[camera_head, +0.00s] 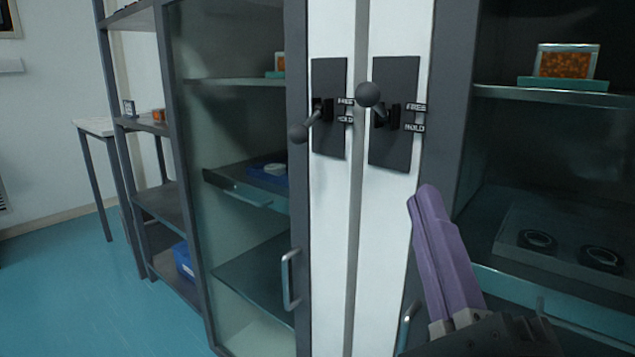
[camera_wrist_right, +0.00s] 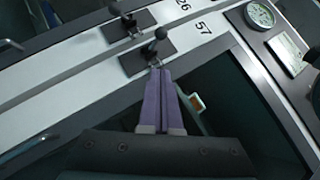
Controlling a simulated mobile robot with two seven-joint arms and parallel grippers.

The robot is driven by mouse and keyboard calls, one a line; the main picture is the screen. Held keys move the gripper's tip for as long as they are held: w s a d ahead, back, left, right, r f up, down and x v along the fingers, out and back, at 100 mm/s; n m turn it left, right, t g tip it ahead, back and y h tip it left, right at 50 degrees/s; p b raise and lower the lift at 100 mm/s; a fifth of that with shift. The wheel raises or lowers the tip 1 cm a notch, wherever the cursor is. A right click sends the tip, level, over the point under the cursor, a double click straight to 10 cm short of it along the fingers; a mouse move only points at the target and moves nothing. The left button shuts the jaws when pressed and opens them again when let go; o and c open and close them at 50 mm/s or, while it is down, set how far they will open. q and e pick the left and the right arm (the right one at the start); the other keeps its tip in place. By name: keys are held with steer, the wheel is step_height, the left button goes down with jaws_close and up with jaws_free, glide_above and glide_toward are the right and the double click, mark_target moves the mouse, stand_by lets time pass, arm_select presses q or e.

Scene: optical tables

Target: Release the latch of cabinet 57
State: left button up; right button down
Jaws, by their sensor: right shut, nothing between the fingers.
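Two dark latch plates sit on the white posts between the cabinets, each with a ball-ended lever and FREE above HOLD. In the wrist view the number 57 (camera_wrist_right: 203,28) is beside the latch nearer my gripper (camera_wrist_right: 148,55), the right-hand latch (camera_head: 394,145) in the head view. Its ball knob (camera_head: 368,94) is raised, about level with FREE. The left-hand latch's knob (camera_head: 298,133) hangs lower, near HOLD level. My right gripper (camera_head: 427,193) is shut and empty, its purple fingers pointing up, below and right of the 57 latch. No contact with the lever is visible. My left gripper is not in view.
The left cabinet has a glass door with a handle (camera_head: 291,280). The right cabinet has shelves with an orange-filled box (camera_head: 566,62) and black rings (camera_head: 537,241). A gauge (camera_wrist_right: 260,14) shows in the wrist view. Open blue floor (camera_head: 75,290) lies at left.

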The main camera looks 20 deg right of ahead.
steer(key=v, duration=0.2)
steer(key=shift+s+a+r, duration=0.1)
steer(key=shift+s, duration=0.25)
